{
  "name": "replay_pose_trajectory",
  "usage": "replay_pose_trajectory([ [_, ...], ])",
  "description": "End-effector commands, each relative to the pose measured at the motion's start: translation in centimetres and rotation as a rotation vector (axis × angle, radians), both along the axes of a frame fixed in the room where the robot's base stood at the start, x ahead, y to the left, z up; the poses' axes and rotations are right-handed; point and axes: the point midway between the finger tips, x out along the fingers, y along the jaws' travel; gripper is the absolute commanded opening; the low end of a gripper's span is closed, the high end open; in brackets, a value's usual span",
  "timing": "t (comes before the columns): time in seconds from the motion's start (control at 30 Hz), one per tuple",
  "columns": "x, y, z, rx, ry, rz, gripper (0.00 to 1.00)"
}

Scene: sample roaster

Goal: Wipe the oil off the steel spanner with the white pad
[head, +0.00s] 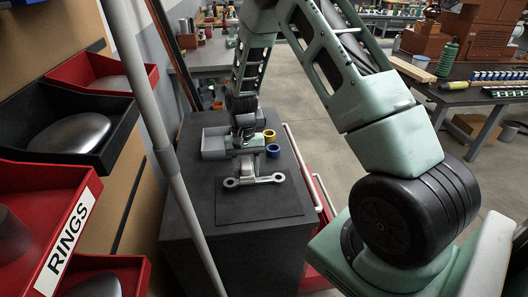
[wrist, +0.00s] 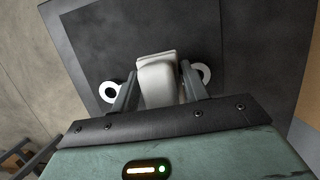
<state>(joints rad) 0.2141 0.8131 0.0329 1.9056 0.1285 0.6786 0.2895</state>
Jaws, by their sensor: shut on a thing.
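The steel spanner (head: 232,183) lies across the dark mat on the grey cabinet top, with a ring end showing at the left and an end at the right. In the wrist view its ring ends (wrist: 109,92) show to either side of the fingers. The white pad (wrist: 159,80) is between my gripper's fingers (wrist: 158,92). In the head view my gripper (head: 246,160) is directly over the middle of the spanner, shut on the pad. The pad hides the spanner's middle. I cannot tell whether pad and spanner touch. No oil is clearly visible.
Behind the gripper on the cabinet stand a grey tray (head: 214,141), a yellow ring (head: 269,135) and a blue ring (head: 273,150). A grey pole (head: 150,115) and red and black bins, one labelled RINGS (head: 68,238), are at the left. The front of the mat (head: 258,207) is clear.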

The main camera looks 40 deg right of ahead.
Motion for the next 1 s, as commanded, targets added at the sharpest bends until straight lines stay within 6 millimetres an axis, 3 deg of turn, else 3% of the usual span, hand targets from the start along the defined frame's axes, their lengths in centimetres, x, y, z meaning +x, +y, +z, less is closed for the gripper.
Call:
replay_pose_trajectory([
  [0.03, 0.1, 0.0, 1.0, 0.0, -0.002, 0.001, 0.2],
  [0.4, 0.3, 0.0, 4.1, -0.001, -0.002, 0.002, 0.2],
  [1.0, 0.3, -0.1, 4.2, -0.001, -0.002, 0.001, 0.2],
])
